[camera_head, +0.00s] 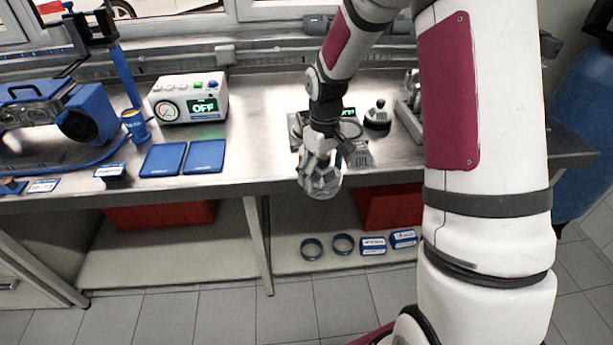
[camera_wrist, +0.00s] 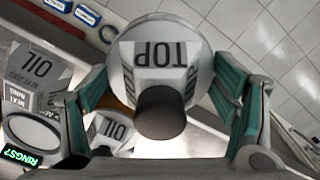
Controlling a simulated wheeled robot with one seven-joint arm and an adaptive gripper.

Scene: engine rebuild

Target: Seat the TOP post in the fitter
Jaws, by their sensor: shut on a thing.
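My gripper (camera_head: 318,163) is shut on a grey round part marked TOP (camera_wrist: 162,58), with a dark round stub (camera_wrist: 160,112) at its lower edge in the wrist view. The teal finger pads lie on either side of it. In the head view the held part (camera_head: 322,182) hangs just off the bench's front edge, below my gripper. I cannot tell for sure which object is the fitter. A station with a green display reading "RINGS?" (camera_wrist: 20,155) and plates marked OIL (camera_wrist: 38,68) sits beside the held part, partly hidden by my arm in the head view.
A dark knobbed piece (camera_head: 377,115) stands right of the station. An OFF control box (camera_head: 190,100), two blue pads (camera_head: 163,158) and a blue machine (camera_head: 85,125) are to the left. Rings (camera_head: 312,248) and small blue boxes (camera_head: 373,245) lie on the lower shelf.

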